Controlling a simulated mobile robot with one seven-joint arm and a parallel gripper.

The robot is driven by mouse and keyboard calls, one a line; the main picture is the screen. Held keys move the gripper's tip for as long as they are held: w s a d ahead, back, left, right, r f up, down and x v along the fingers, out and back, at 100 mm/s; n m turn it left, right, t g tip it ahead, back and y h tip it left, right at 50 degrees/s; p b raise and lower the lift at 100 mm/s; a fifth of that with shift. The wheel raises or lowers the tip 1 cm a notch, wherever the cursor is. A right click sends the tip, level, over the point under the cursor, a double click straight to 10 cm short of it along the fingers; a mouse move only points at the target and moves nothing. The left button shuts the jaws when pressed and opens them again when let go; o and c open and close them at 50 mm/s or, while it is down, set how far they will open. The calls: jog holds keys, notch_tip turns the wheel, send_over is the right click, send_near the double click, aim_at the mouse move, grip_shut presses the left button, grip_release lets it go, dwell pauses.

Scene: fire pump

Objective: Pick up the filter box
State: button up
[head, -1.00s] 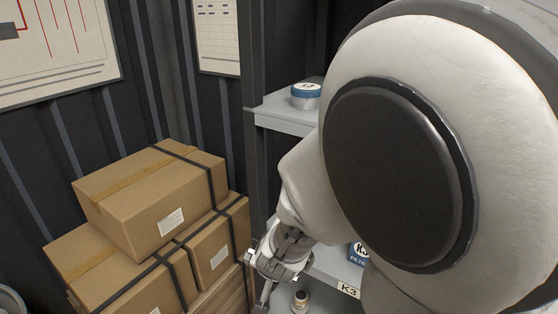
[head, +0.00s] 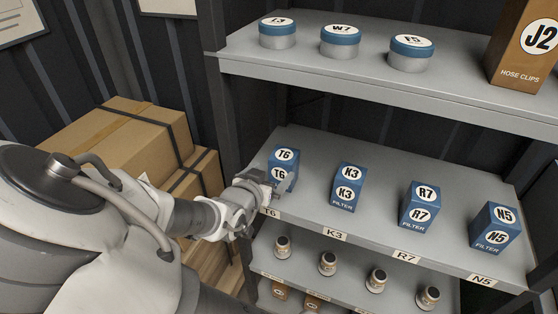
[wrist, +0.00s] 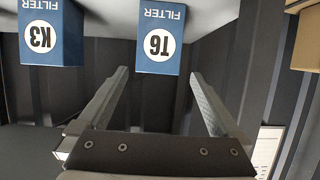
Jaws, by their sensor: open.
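Several blue and white filter boxes stand in a row on the middle shelf: T6 (head: 284,170), K3 (head: 347,187), R7 (head: 419,205) and N5 (head: 494,229). My gripper (head: 262,188) is at the shelf's left end, close to the T6 box and partly covering its lower left in the head view. In the wrist view, which is upside down, my gripper (wrist: 159,74) is open and empty. The T6 box (wrist: 160,38) lies ahead between the finger lines. The K3 box (wrist: 51,35) is outside the fingers to the left. Contact with T6 cannot be told.
The upper shelf (head: 340,68) holds several round blue-lidded tins and a brown hose clips box (head: 522,50). Small jars (head: 327,263) stand on the shelf below. A shelf post (head: 222,120) and stacked cartons (head: 115,140) are left of the gripper.

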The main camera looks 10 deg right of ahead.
aim_at(279, 166)
jog(key=b+x, duration=0.1)
jog(key=x, duration=0.6)
jog(key=shift+w+d+f+b, duration=0.1)
jog(key=shift+w+f+b, duration=0.05)
jog(key=shift+b, duration=0.2)
jog(key=shift+b+x, duration=0.4)
jog(key=shift+x, duration=2.2)
jog(key=shift+d, duration=0.1)
jog(key=c, duration=1.5)
